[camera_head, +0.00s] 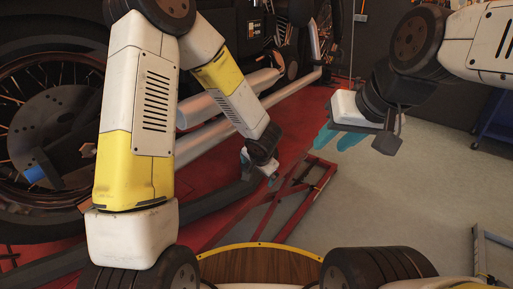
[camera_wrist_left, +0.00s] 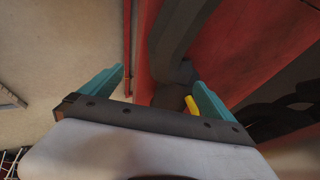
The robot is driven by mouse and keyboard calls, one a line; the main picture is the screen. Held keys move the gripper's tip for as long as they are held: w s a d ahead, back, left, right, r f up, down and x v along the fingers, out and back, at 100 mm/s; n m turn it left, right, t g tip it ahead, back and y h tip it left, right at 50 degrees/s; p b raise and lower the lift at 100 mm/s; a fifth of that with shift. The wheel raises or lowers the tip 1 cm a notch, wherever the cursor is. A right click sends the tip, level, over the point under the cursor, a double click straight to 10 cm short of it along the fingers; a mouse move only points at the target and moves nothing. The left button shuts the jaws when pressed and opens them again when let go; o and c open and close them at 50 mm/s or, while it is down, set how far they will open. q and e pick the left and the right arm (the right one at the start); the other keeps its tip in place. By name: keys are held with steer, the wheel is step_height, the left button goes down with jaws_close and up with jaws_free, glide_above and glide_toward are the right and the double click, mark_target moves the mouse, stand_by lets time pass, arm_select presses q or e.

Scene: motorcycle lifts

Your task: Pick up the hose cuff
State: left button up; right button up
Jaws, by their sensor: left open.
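My left gripper (camera_head: 265,174) is low over the red lift, at the end of a thick dark hose (camera_head: 205,203). In the left wrist view, my left gripper (camera_wrist_left: 160,85) is open, with its teal fingers wide apart. The dark hose (camera_wrist_left: 180,40) runs down toward the space between them. A dark round end, seemingly the hose cuff (camera_wrist_left: 168,97), shows between the fingers, nearer the right one, partly hidden by the gripper body. I cannot tell whether a finger touches it. My right gripper (camera_head: 338,136) is raised over the floor, empty, with its teal fingers apart.
A motorcycle with a spoked wheel (camera_head: 50,115) and silver exhaust pipes (camera_head: 245,100) stands close behind my left arm. A red lift frame (camera_head: 305,197) is beside the left gripper. A yellow piece (camera_wrist_left: 190,105) shows near the right finger.

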arm_select(q)
steer(key=w, duration=0.5)
steer(key=w+a, duration=0.1)
steer(key=w, duration=0.2)
steer(key=shift+w, duration=0.15)
steer(key=x, duration=0.5)
steer(key=c, duration=1.9)
steer(key=shift+r, duration=0.15)
